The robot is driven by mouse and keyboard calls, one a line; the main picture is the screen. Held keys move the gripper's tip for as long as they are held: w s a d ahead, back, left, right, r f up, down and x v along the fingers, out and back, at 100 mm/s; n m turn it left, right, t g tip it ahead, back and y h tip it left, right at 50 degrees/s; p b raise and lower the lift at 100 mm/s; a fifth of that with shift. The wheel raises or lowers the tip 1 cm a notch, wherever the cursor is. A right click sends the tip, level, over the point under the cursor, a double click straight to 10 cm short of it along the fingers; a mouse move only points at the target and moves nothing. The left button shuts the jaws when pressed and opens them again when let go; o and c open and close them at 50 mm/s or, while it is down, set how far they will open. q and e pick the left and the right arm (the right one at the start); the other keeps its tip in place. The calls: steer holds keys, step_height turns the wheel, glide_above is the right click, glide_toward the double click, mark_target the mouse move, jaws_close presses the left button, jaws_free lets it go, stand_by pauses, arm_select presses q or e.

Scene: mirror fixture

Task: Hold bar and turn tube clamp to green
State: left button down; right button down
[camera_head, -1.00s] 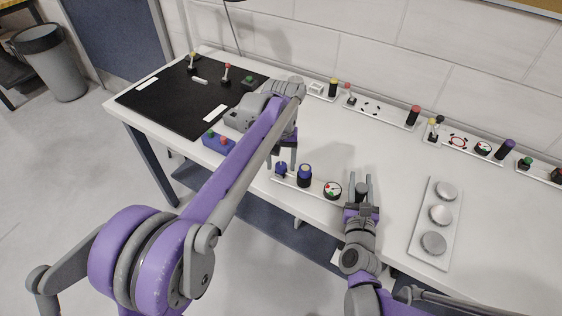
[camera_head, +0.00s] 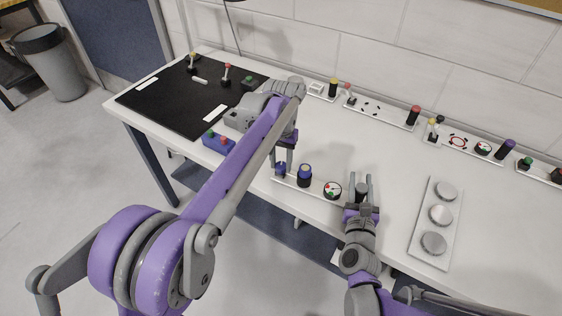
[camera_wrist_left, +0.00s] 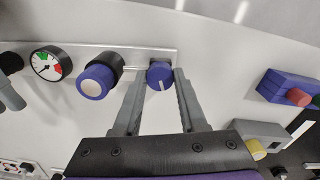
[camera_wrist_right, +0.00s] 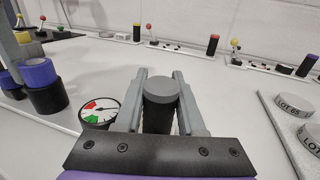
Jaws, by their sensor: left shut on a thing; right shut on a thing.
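A white bar fixture (camera_head: 318,190) lies near the table's front edge. It carries a small blue knob (camera_head: 280,168), a blue-and-black knob (camera_head: 304,175), a round red-and-green gauge (camera_head: 332,190) and a dark upright cylinder. My left gripper (camera_head: 282,158) is shut on the small blue knob, which shows a white line between the fingers in the left wrist view (camera_wrist_left: 160,76). My right gripper (camera_head: 361,184) is shut on the dark cylinder (camera_wrist_right: 160,100) at the bar's right end. The gauge also shows in both wrist views (camera_wrist_left: 48,63) (camera_wrist_right: 98,112); I cannot surely read its needle.
A blue box with buttons (camera_head: 218,142) lies left of the bar. A plate with several silver discs (camera_head: 437,222) lies to the right. Other fixtures line the wall, and a black mat (camera_head: 185,100) covers the table's left end. The table behind the bar is clear.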

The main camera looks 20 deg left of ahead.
mark_target(281, 166)
arm_select(q)
steer(key=m, duration=0.5)
steer(key=shift+m, duration=0.3)
stand_by(0.5)
steer(key=shift+c, duration=2.2)
jaws_free()
steer(key=shift+r, duration=0.1)
step_height(281, 166, up, 12)
